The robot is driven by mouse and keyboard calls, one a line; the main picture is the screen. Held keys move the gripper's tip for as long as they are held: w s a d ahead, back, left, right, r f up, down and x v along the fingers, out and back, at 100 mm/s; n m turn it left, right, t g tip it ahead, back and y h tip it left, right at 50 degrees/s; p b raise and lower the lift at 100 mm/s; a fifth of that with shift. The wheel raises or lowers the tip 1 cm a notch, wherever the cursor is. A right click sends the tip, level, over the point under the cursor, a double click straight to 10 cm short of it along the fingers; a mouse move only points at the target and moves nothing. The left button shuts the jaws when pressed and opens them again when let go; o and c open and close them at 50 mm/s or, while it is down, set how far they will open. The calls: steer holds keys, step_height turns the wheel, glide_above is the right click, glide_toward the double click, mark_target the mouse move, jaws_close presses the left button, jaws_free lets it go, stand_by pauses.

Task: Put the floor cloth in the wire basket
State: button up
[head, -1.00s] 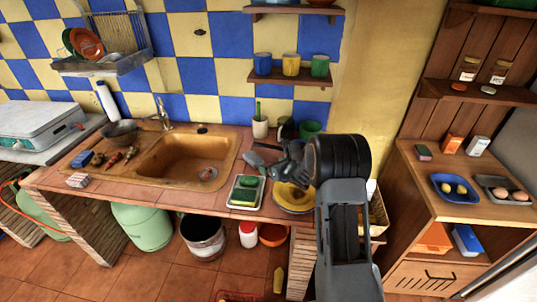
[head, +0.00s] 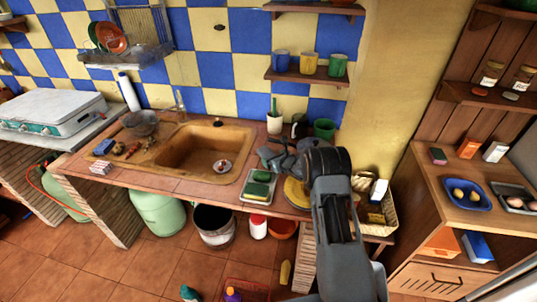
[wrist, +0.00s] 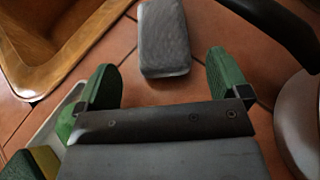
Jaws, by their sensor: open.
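A grey, fabric-textured block, which looks like the folded floor cloth (wrist: 164,38), lies on the tiled counter in the wrist view. My gripper (wrist: 164,82) is open and empty, its green-padded fingers wide apart. The cloth lies just beyond the fingertips, in line with the gap between them. In the head view my gripper (head: 277,155) is low over the counter right of the sink, and I cannot clearly pick out the cloth there.
A tray with green and yellow sponges (head: 259,187) is left of my gripper, beside the sink (head: 180,172). A yellow plate (head: 295,192) is close to my arm. A wicker basket (head: 392,216) stands at right. A yellow item (head: 285,272) lies on the floor.

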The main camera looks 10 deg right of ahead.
mark_target(270, 156)
steer(key=shift+p+x, duration=0.5)
steer(key=shift+x, duration=1.35)
steer(key=shift+d, duration=0.1)
steer(key=c, duration=1.1)
steer(key=shift+o, duration=0.2)
